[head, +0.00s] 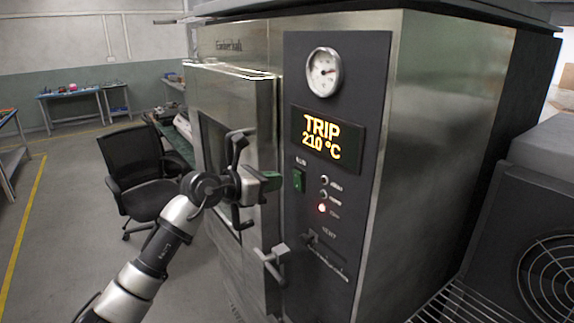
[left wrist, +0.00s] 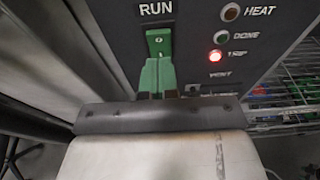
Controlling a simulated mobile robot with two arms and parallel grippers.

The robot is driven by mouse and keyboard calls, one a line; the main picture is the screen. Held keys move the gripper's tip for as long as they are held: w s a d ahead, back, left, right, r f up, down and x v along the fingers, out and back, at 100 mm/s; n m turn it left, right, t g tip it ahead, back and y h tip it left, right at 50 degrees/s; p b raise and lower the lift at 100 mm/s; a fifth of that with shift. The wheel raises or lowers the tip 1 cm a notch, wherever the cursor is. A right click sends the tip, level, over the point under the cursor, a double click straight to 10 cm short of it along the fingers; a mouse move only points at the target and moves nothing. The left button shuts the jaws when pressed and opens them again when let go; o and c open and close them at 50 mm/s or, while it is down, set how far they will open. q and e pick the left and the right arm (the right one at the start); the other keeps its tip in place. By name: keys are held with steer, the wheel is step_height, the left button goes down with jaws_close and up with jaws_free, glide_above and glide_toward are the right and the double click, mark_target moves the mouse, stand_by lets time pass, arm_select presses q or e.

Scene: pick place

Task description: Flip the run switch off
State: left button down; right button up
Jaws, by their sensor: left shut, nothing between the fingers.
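The run switch (head: 298,180) is a green rocker under the RUN label on the dark control panel (head: 345,100) of a steel oven. In the left wrist view the run switch (left wrist: 159,41) shows just beyond my fingertips, its lower part hidden by them. Which way the rocker is tipped I cannot tell. My left gripper (head: 275,181) is shut and empty, its green fingertips just left of the switch in the head view. In the left wrist view the left gripper (left wrist: 157,72) points at the switch; contact is unclear. My right gripper is not in view.
The display (head: 327,137) reads TRIP 210 °C; the red trip lamp (head: 322,208) is lit. A vent slider (head: 312,238) and door handle (head: 272,260) sit below. A gauge (head: 324,72) is above. A black chair (head: 140,175) stands left of the oven.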

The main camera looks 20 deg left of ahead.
mark_target(295, 173)
arm_select(q)
steer(key=shift+w+d+r+p, duration=0.2)
steer(key=shift+w+d+p, duration=0.15)
steer(key=shift+w+d, duration=0.15)
steer(key=shift+w+d+r+p, duration=0.15)
steer(key=shift+w+d+p, duration=0.25)
steer(key=shift+w, duration=0.2)
steer(key=shift+w+d, duration=0.3)
steer(key=shift+w, duration=0.1)
steer(key=shift+w+f, duration=0.1)
steer(key=shift+f, duration=0.05)
steer(key=shift+d, duration=0.1)
steer(key=shift+w+d, duration=0.15)
steer(key=shift+w, duration=0.1)
